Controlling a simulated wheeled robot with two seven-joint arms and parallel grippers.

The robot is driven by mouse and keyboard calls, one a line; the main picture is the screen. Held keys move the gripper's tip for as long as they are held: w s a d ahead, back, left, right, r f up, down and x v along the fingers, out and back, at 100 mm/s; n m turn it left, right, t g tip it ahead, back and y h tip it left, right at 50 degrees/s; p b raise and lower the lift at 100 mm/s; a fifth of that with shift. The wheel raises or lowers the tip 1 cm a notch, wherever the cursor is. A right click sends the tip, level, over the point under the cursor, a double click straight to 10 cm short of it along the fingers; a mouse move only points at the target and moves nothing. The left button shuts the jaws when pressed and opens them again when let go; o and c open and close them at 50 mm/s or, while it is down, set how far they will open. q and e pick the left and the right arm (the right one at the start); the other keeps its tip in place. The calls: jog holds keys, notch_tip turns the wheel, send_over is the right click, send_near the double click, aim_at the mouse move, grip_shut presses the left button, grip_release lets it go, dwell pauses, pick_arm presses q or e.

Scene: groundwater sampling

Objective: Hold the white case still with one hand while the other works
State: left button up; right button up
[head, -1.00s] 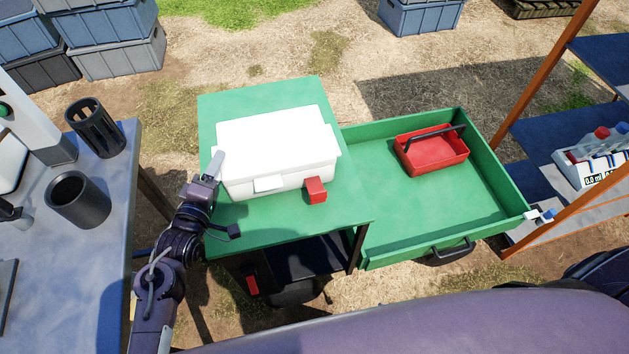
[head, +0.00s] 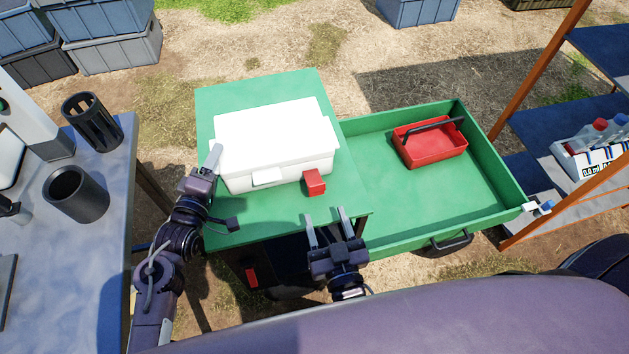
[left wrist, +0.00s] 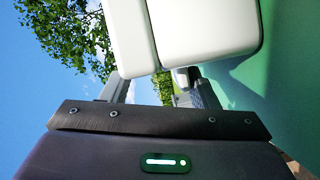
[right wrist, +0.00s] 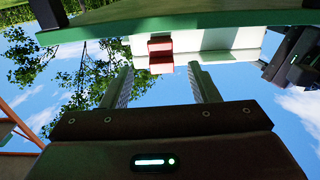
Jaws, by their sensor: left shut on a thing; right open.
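The white case (head: 272,140) sits closed on the green cart top (head: 225,95). It has a white latch (head: 268,177) and a red latch (head: 314,183) on its front side. My left gripper (head: 210,165) is shut on the case's left front corner; the case fills the top of the left wrist view (left wrist: 180,35). My right gripper (head: 326,225) is open and empty at the cart's front edge, in front of the red latch and apart from it. The right wrist view shows the red latch (right wrist: 160,55) ahead, between the open fingers (right wrist: 160,88).
An open green drawer (head: 385,232) extends right of the cart and holds a red tray with a black handle (head: 430,142). A shelf (head: 535,180) with bottles stands at far right. A grey table (head: 95,220) with black cups is at left.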

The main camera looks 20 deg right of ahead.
aim_at(315, 182)
jog(key=w, duration=1)
jog(key=shift+f, duration=0.1)
